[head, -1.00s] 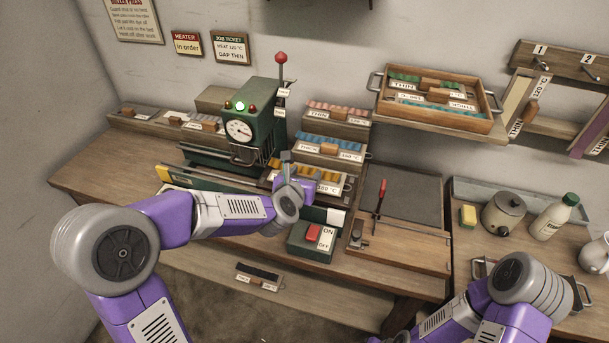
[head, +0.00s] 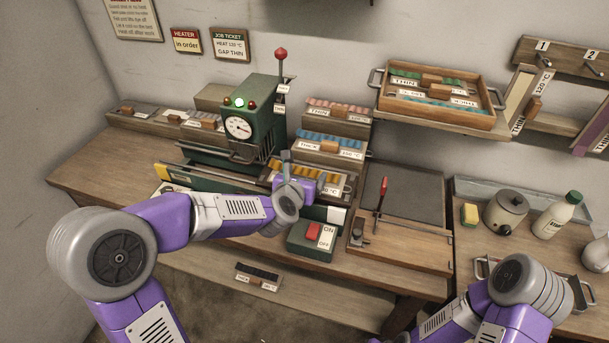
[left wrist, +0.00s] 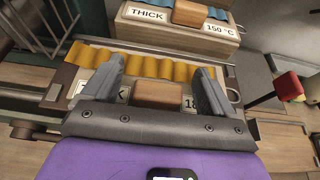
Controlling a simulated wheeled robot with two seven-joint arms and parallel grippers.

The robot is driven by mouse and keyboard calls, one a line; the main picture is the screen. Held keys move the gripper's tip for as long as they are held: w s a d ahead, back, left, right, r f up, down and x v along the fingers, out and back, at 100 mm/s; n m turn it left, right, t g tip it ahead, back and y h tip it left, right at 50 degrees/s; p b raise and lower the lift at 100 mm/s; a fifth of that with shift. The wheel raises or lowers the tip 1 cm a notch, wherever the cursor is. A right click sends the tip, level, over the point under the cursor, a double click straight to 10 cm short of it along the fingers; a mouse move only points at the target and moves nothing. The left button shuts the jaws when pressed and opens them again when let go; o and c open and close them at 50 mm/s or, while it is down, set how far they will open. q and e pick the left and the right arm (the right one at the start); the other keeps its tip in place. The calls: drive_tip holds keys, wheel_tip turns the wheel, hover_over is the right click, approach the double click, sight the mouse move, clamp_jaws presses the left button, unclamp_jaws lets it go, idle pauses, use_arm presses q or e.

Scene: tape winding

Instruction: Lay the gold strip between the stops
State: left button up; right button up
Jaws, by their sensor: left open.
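The gold strip (head: 283,171) lies wavy along the back of a low holder labelled THICK and 180 °C, in front of the blue-strip holder. In the left wrist view the gold strip (left wrist: 145,63) runs behind a wooden block (left wrist: 158,94). My left gripper (left wrist: 158,82) is open, its fingers on either side of this block; I cannot tell if they touch it. The head view shows my left gripper (head: 287,166) over the holder, partly hiding it. The green press (head: 250,125) stands behind left. I cannot make out the stops. My right gripper is out of view.
A red switch on a green ON/OFF box (head: 311,238) sits in front. A board with a red-handled tool (head: 400,240) lies to the right. Blue strips (head: 330,138) and pink strips (head: 338,105) stand behind. A wooden tray (head: 440,94) sits on the shelf.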

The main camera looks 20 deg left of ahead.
use_arm(q)
drive_tip(key=v, duration=0.7)
drive_tip(key=shift+s+p, duration=0.3)
drive_tip(key=shift+p, duration=0.05)
